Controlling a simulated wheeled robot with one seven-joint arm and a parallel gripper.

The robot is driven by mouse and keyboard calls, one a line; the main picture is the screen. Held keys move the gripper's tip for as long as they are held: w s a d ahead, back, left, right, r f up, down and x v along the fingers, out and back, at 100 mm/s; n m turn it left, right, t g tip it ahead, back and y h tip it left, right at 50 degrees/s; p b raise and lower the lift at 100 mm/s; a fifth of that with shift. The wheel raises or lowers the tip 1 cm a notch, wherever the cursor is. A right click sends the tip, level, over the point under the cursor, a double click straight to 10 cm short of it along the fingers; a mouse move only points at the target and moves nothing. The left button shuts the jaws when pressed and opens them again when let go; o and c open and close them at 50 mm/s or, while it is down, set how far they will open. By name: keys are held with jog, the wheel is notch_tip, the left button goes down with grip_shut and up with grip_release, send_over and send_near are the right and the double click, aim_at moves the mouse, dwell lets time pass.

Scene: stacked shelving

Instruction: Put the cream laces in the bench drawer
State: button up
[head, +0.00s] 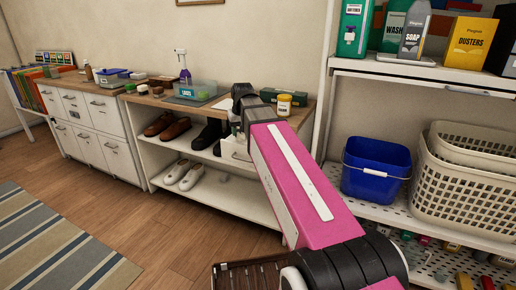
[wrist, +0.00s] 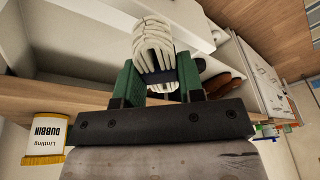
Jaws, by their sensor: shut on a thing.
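The cream laces (wrist: 153,42) are a looped bundle with a dark band around the middle, between the green fingers of my gripper (wrist: 158,78) in the wrist view. My gripper is shut on them. In the head view my arm hides most of the gripper; it is at the front of the right part of the wooden-topped bench (head: 152,99). The white bench drawer (head: 232,150) is below the bench top there, partly behind my arm, and looks pulled out. White panels beside the laces in the wrist view may be part of it; I cannot tell whether the laces are inside.
A clear tray labelled laces (head: 187,92), a purple spray bottle (head: 184,72) and a dubbin jar (head: 284,104) stand on the bench. Brown shoes (head: 170,131) and white shoes (head: 190,176) are on its shelves. A blue bucket (head: 374,169) is on the right-hand shelving. Floor is clear at left.

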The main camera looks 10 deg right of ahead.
jog(key=w+d+f, duration=0.1)
jog(key=d+f, duration=0.1)
jog(key=d, duration=0.1)
jog(key=w+d+f, duration=0.2)
jog(key=d, duration=0.1)
jog(key=w+d+f, duration=0.2)
jog(key=shift+w+d+f, duration=0.1)
jog(key=shift+w+d, duration=0.05)
jog(key=shift+d, duration=0.25)
jog(key=shift+s+x, duration=0.2)
jog(key=shift+x, duration=0.75)
jog(key=shift+s+x, duration=0.25)
jog(key=shift+x, duration=0.75)
jog(key=shift+d+f, duration=0.15)
jog(key=shift+f, duration=0.05)
jog(key=o, duration=0.9)
jog(key=v, duration=1.2)
jog(key=shift+s, duration=0.1)
